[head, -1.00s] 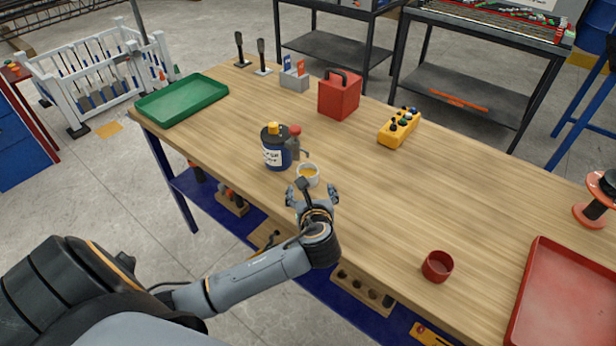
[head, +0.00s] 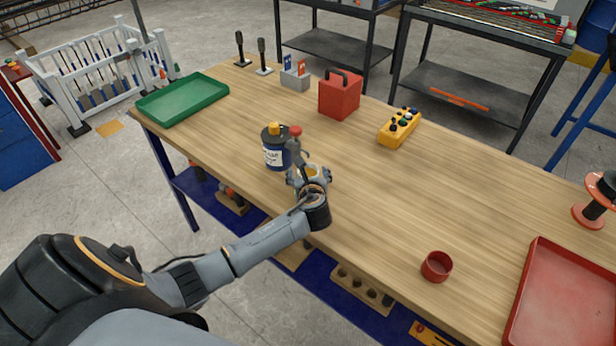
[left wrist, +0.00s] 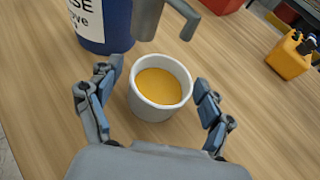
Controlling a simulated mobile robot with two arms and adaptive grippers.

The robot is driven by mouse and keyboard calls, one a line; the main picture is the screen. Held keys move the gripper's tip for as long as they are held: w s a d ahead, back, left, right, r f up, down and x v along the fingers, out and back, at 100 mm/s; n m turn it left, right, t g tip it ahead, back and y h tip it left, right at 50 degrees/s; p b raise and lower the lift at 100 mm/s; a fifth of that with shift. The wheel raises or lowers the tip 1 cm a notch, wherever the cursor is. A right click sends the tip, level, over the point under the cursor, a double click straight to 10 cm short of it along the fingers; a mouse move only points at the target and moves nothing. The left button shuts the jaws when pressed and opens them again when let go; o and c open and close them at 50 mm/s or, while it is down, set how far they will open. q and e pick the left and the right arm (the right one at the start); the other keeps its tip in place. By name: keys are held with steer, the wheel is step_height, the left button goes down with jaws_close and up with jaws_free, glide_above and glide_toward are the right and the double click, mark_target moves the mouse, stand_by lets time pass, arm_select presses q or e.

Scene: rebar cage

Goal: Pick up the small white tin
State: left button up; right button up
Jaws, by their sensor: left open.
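The small white tin (left wrist: 158,112) stands upright on the table in the left wrist view, with an orange-yellow content or surface inside its rim. In the head view it is mostly hidden by my left gripper (head: 309,178), with only a bit of the tin (head: 311,171) showing. In the left wrist view my left gripper (left wrist: 158,95) is open, with one finger on each side of the tin. A gap shows between the tin and each finger. My right gripper is in neither view.
A dark blue bottle (head: 274,153) with a yellow cap stands just left of the tin. A grey oil can (head: 294,146) with a red top stands close behind it, its spout near the tin. A red cup (head: 437,265) stands near the front edge. The table's middle right is clear.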

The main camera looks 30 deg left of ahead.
arm_select(q)
steer(key=c, duration=1.4)
steer(key=shift+o, duration=0.2)
steer(key=shift+r, duration=0.15)
